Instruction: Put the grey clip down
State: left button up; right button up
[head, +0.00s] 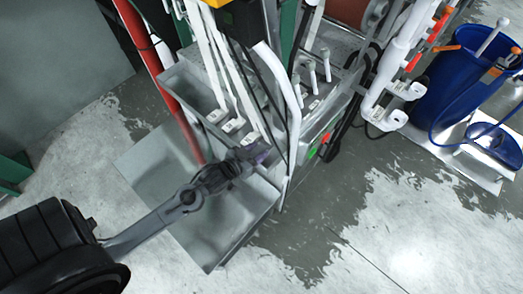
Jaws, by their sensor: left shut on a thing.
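My left gripper (258,156) reaches in from the lower left and is shut on a small greyish thing, which looks like the grey clip (263,157). It is mostly hidden by the fingers and too small to make out well. The gripper is over the back edge of the open metal tray, beside the lower ends of the white webbing straps. Whether the clip touches a strap or the tray cannot be told. My right gripper is not in view.
White straps (204,62) end in small pale fittings (233,125) at the trough. The metal tray (205,235) lies below my arm. White pipes (392,75) and a blue barrel (447,95) stand at right. The wet floor (330,215) is clear.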

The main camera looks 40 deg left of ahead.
pick_arm(q)
jog(key=shift+w, duration=1.15)
jog(key=shift+w+f, duration=0.1)
jog(key=shift+f, duration=1.65)
jog(key=shift+f, duration=0.2)
